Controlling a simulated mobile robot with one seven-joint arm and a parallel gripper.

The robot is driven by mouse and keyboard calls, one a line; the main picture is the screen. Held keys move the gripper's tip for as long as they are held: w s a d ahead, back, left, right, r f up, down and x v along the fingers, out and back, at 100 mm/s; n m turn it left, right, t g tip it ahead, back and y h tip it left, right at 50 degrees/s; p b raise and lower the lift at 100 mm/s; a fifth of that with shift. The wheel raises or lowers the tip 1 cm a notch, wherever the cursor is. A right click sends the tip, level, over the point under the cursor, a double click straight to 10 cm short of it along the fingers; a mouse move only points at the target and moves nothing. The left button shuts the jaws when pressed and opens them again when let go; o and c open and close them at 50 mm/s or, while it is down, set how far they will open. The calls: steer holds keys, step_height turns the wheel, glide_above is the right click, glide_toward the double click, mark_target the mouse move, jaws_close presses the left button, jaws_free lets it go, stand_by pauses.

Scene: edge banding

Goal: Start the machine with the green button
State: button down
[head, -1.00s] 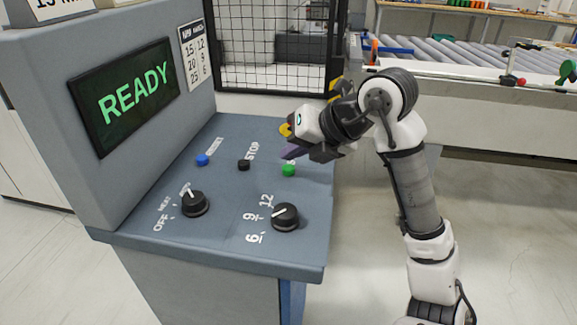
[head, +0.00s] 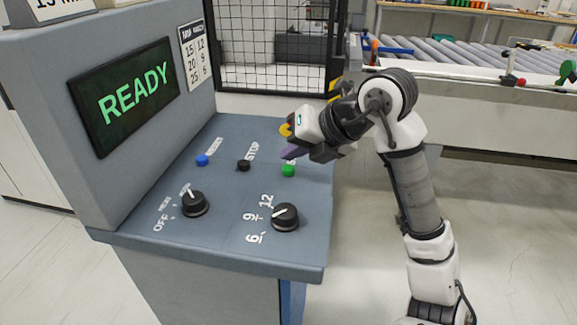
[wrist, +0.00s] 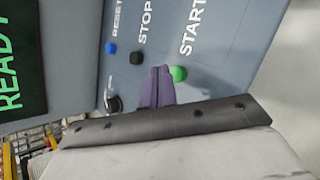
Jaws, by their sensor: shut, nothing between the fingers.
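The green button (head: 288,170) sits on the sloping blue-grey control panel (head: 225,250), right of the black STOP button (head: 243,165). In the wrist view the green button (wrist: 179,74) is beside the START label, just right of my fingertips. My gripper (head: 287,153) is shut and empty, its purple fingers just behind and above the green button in the head view. The closed fingers also show in the wrist view (wrist: 158,75). The fingers appear close to the button; I cannot tell whether they touch it. The screen (head: 125,95) reads READY in green.
A blue RESET button (head: 202,160) is left of STOP. Two black knobs, one at left (head: 194,204) and one at right (head: 285,217), stand on the panel's front part. A black mesh fence (head: 275,50) and a roller conveyor (head: 450,52) are behind.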

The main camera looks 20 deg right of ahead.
steer(key=shift+f, duration=0.15)
steer(key=shift+f+b, duration=0.3)
steer(key=shift+b, duration=0.25)
